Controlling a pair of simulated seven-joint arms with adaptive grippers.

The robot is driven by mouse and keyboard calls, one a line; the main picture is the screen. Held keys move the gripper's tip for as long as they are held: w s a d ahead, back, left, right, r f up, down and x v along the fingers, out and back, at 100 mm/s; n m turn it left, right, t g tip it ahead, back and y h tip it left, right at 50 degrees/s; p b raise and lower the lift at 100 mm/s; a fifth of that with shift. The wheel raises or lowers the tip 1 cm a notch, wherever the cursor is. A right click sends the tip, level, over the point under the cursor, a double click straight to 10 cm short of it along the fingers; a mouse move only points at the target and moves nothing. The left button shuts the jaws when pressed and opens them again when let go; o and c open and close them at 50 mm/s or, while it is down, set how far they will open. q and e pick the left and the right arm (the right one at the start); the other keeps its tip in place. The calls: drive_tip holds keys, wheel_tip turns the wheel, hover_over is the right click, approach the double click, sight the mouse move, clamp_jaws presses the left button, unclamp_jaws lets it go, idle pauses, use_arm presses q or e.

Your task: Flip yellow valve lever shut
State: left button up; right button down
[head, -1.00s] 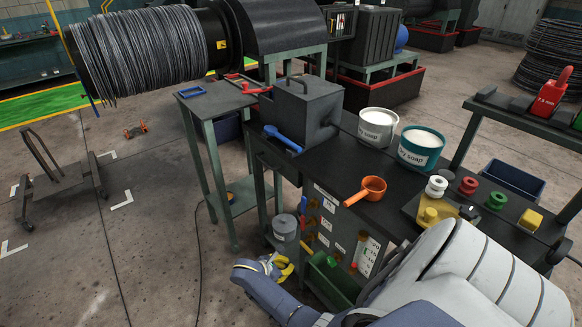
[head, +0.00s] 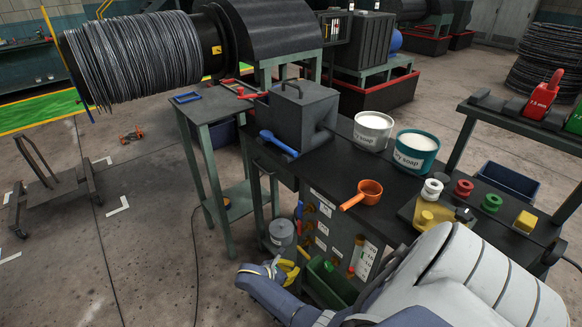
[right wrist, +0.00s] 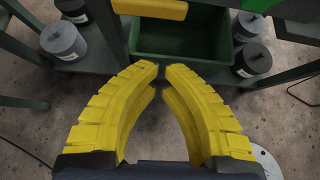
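A yellow bar (right wrist: 150,9) shows at the top edge of the right wrist view, above a green bin (right wrist: 180,38). I cannot tell whether it is the valve lever, and I cannot pick the lever out in the head view. My right gripper (head: 287,272) is low in front of the bench, left of the green bin (head: 332,282). In the right wrist view its yellow fingers (right wrist: 162,68) nearly meet at the tips, with nothing between them. They are apart from the yellow bar. My left gripper is not in view.
The black bench (head: 330,170) holds a grey box (head: 300,112), two soap tubs (head: 373,130), an orange ladle (head: 369,191) and several coloured knobs. A grey canister (head: 282,232) stands on the lower shelf near my right gripper. Open floor (head: 150,260) lies to the left.

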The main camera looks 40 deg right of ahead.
drive_tip(key=w+x, duration=0.1)
drive_tip(key=x, duration=0.6)
drive_tip(key=shift+s+r, duration=0.25)
drive_tip(key=shift+r, duration=0.75)
drive_tip(key=shift+s+r, duration=0.3)
drive_tip(key=shift+r, duration=0.7)
